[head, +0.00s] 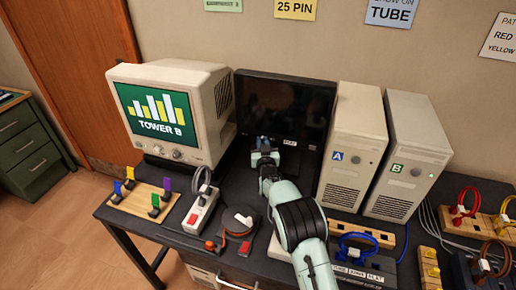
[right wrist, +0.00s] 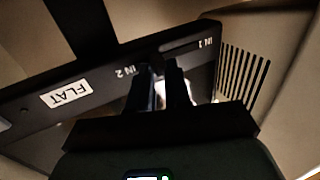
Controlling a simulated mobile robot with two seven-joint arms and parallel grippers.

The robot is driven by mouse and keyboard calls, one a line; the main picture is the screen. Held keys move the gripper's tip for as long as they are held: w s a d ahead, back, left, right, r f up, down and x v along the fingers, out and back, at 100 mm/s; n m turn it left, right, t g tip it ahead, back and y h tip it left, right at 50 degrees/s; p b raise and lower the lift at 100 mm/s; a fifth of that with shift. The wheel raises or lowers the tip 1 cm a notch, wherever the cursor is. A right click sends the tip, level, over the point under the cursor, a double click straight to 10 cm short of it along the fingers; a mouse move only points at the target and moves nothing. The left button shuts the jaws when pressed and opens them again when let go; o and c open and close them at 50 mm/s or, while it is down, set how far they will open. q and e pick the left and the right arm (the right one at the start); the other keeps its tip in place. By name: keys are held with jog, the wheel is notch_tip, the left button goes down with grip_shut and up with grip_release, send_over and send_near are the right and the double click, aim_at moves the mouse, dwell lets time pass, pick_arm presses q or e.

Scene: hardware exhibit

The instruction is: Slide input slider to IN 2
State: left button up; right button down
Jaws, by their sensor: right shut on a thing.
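The flat black monitor (head: 290,95) stands at the back of the dark desk. My right gripper (head: 265,147) is at its lower bezel, left of the FLAT label (head: 290,142). In the right wrist view the bezel appears upside down, with a FLAT label (right wrist: 66,93), an IN 2 label (right wrist: 125,72) and an IN 1 label (right wrist: 206,42). A dark slot (right wrist: 188,47) runs between IN 2 and IN 1. My right gripper (right wrist: 162,72) is shut on the input slider at the slot's end nearer IN 2. The slider is mostly hidden between the dark fingers. My left gripper is out of view.
A beige monitor (head: 165,110) reading TOWER B stands to the left. Beige computer towers A (head: 352,140) and B (head: 408,150) stand close on the right. Switches, a power strip (head: 200,210) and cables lie along the desk front.

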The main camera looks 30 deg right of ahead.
jog(key=shift+s+d, duration=0.15)
jog(key=shift+d, duration=0.15)
jog(key=c, duration=1.4)
grip_release()
jog(key=b+v, duration=0.2)
jog(key=v, duration=1.1)
jog(key=shift+s+a, duration=0.15)
jog(key=shift+a, duration=0.05)
